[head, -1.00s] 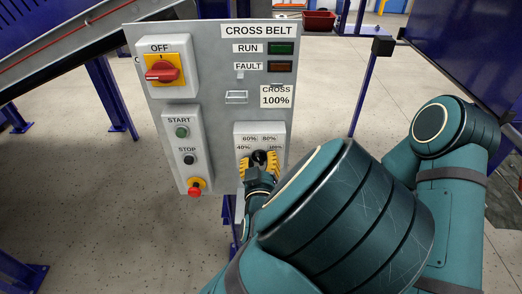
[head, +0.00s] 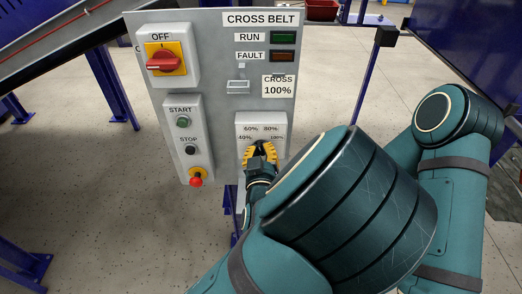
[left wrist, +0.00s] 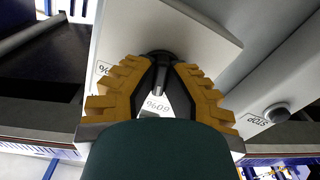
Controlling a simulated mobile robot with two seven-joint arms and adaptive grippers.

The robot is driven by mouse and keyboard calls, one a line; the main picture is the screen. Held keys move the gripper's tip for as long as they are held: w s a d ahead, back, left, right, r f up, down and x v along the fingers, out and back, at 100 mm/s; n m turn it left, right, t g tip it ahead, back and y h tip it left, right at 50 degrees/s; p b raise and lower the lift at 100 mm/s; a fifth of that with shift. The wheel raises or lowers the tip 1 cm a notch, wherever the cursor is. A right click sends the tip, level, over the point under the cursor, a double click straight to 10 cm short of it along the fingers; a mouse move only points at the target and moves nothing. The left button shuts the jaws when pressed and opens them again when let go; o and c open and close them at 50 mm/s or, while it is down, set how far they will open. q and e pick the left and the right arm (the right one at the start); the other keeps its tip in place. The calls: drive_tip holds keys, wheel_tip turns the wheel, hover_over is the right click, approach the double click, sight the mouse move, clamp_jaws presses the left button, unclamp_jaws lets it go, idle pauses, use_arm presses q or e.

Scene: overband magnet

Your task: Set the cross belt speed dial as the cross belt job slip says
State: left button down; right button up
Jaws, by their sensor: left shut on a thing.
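The cross belt speed dial is a dark knob at the lower right of the grey panel; it shows in the left wrist view (left wrist: 159,60), between my yellow fingers. My left gripper (head: 260,153) is shut on it and also fills the left wrist view (left wrist: 158,85). The dial plate (head: 246,124) reads 40%, 60%, 80% and 100%. In the left wrist view the knob's grip extends toward the side of the 60% label; its exact setting is unclear. The job slip (head: 278,86) reads CROSS 100%. My right gripper is not in view.
The panel also holds a red OFF switch (head: 163,62), a green START button (head: 182,122), a dark STOP button (head: 190,149) and a red mushroom button (head: 196,181). The RUN (head: 283,37) and FAULT (head: 284,57) lamps look dark.

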use_arm(q)
drive_tip(key=m, duration=0.3)
drive_tip(key=shift+r+m+p, duration=0.1)
drive_tip(key=shift+m+p, duration=0.3)
drive_tip(key=m+p, duration=0.1)
drive_tip(key=m, duration=0.2)
drive_tip(key=shift+m, duration=0.4)
drive_tip(key=m+p, duration=0.1)
drive_tip(key=m, duration=0.3)
drive_tip(key=shift+m+p, duration=0.6)
drive_tip(key=shift+m, duration=1.1)
drive_tip(key=shift+w, duration=0.1)
drive_tip(key=c, duration=1)
unclamp_jaws()
